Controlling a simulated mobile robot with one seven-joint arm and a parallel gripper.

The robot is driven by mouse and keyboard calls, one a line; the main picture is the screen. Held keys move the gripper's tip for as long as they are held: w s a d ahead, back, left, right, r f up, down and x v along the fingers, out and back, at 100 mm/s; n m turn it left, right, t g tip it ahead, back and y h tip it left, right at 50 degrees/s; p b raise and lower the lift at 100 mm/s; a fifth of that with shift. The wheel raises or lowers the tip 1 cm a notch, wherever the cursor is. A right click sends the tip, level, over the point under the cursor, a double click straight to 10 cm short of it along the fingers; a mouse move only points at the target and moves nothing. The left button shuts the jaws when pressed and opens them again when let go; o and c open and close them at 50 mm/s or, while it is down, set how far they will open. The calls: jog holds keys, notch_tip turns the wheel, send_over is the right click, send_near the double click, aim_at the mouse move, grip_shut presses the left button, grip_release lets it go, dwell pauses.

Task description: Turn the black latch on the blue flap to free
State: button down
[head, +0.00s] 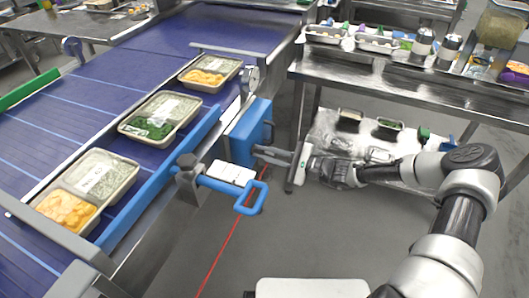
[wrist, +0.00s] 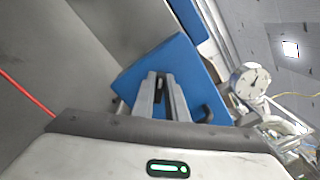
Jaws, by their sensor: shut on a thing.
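The blue flap (head: 250,122) hangs on the side of the conveyor in the head view. It fills the middle of the wrist view (wrist: 188,62) as a tilted blue panel. My gripper (head: 262,152) reaches it from the right, fingertips at the flap's lower right edge. In the wrist view my gripper (wrist: 161,82) is shut on the black latch (wrist: 160,88), a small dark piece between the two fingers. Most of the latch is hidden by the fingers, so its turned angle cannot be told.
A blue loop handle (head: 251,198) with a white label sticks out from the conveyor just below my fingers. Trays of food (head: 158,119) sit on the blue belt (head: 40,130). A steel table (head: 420,88) stands at the right. A round dial (wrist: 250,80) is right of the flap.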

jog(key=n, duration=0.4)
jog(key=shift+s+f+n+b, duration=0.1)
jog(key=shift+f+n+b, duration=0.2)
jog(key=shift+b, duration=0.1)
jog(key=shift+f+n+b, duration=0.15)
jog(key=shift+n+b, duration=0.25)
jog(key=shift+n, duration=1.5)
jog(key=c, duration=1.8)
grip_release()
jog(key=shift+o, duration=0.2)
jog(key=p+v, duration=0.1)
jog(key=v, duration=1.6)
jog(key=shift+d, duration=0.15)
jog(key=shift+s, duration=0.15)
